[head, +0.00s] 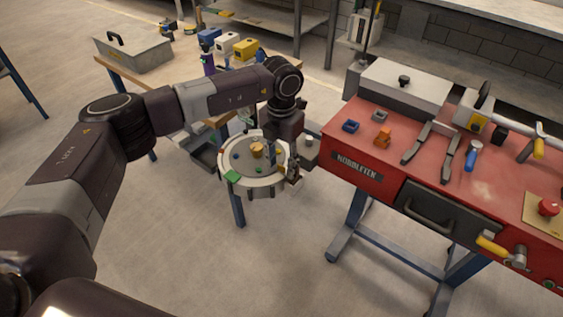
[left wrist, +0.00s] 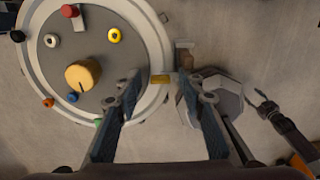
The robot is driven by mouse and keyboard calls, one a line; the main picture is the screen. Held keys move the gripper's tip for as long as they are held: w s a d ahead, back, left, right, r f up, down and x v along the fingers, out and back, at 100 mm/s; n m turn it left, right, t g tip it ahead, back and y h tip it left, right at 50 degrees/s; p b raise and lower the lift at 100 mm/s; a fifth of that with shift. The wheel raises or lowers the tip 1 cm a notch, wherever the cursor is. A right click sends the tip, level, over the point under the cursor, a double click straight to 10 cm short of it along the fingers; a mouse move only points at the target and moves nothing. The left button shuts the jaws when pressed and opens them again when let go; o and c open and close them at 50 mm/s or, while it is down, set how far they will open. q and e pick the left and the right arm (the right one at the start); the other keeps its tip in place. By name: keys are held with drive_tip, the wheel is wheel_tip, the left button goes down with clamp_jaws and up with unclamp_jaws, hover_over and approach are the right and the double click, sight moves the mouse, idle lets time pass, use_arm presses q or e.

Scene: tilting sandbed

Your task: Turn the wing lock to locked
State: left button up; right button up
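The round sandbed (head: 247,185) stands on blue legs in the head view. Its pale rim (left wrist: 152,35) also shows in the left wrist view. A small yellow tab (left wrist: 161,79), which looks like the wing lock, sticks out at the rim's right side. My left gripper (head: 293,178) is at the sandbed's right front edge. In the left wrist view its two fingers are spread, with the tab in the gap ahead of their tips and nothing held. Whether they touch it I cannot tell. A dark jointed arm end (left wrist: 268,106), likely my right gripper, shows small at the right.
On the sandbed are a yellow round knob (left wrist: 83,76), a red peg (left wrist: 69,11) and several small coloured pieces. A grey angular part (left wrist: 222,98) lies just right of the tab. The red workbench (head: 345,160) with tools stands close at right. Floor in front is clear.

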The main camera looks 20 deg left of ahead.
use_arm(q)
wheel_tip(320, 180, up, 12)
idle(0.6)
